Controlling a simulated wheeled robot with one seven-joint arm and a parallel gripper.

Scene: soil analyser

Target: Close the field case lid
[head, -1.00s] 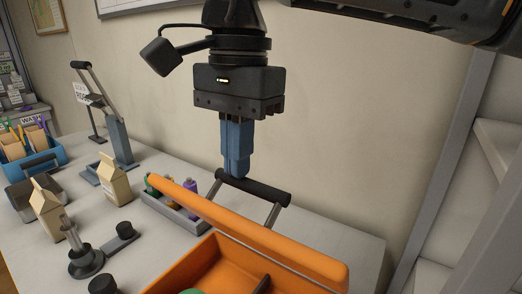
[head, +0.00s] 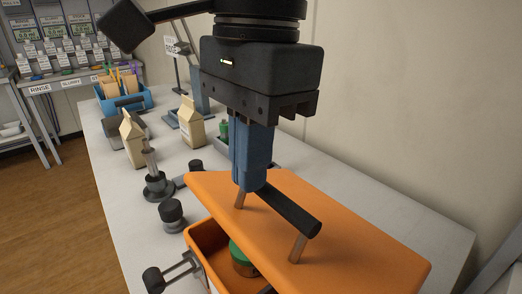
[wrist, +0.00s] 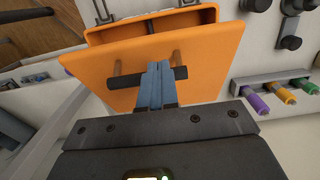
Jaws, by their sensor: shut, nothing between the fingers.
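The orange field case (head: 205,247) sits on the white table, with its orange lid (head: 350,240) tilted over it and still partly open at the front left. A green-topped jar (head: 240,258) shows inside through the gap. The lid carries a black bar handle (head: 290,212) on two posts. My gripper (head: 249,188) has its blue fingers shut and empty, with the tips at the left end of the handle. In the wrist view the lid (wrist: 210,65) fills the upper middle, and my fingertips (wrist: 158,68) overlap the handle; whether they touch it I cannot tell.
Two cartons (head: 191,122) and a dark-based stand (head: 158,186) are left of the case. A black knob (head: 171,212) stands close to its left side. A rack of coloured vials (wrist: 270,95) is beside the lid. The table's right part is clear.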

